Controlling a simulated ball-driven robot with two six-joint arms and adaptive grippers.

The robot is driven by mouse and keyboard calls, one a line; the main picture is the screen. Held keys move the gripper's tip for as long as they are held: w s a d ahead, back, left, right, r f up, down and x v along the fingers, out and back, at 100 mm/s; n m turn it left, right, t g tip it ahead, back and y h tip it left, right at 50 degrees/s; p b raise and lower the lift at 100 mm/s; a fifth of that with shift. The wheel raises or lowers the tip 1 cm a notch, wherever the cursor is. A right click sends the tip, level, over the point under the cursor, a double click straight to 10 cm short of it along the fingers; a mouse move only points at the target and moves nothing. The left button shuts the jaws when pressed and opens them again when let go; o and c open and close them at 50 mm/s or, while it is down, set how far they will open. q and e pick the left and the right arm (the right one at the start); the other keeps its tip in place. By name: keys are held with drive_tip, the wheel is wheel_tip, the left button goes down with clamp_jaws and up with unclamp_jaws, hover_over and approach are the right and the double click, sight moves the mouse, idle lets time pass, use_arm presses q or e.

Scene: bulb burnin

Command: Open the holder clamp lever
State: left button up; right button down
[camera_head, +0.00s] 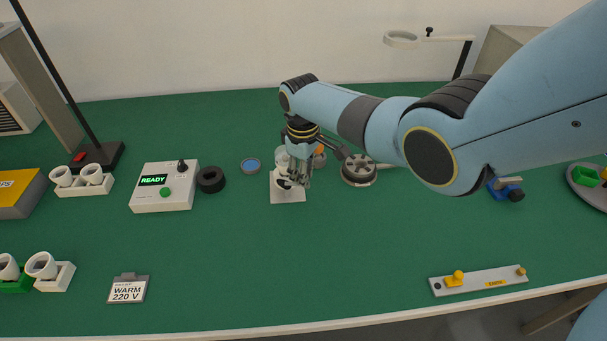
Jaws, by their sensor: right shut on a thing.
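A small white holder on a pale square base plate (288,196) stands near the middle of the green table. My right gripper (296,181) points down over it and is shut on a small part at the holder, which looks to be the clamp lever. The fingers hide most of the holder and the lever, so I cannot tell the lever's angle. My left gripper is not in view.
A control box (164,187) reading READY, a black ring (210,180) and a blue disc (251,166) lie left of the holder. A round grey-black fixture (358,171) is close on the right. The front middle of the table is clear.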

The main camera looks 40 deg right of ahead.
drive_tip(key=shift+w+d+n, duration=0.2)
drive_tip(key=shift+w+n, duration=0.1)
drive_tip(key=shift+n, duration=0.7)
drive_tip(key=c, duration=1.2)
unclamp_jaws()
drive_tip(key=shift+r, duration=0.1)
wheel_tip(320, 180, up, 12)
drive_tip(key=shift+s+a, duration=0.15)
drive_tip(key=shift+a, duration=0.1)
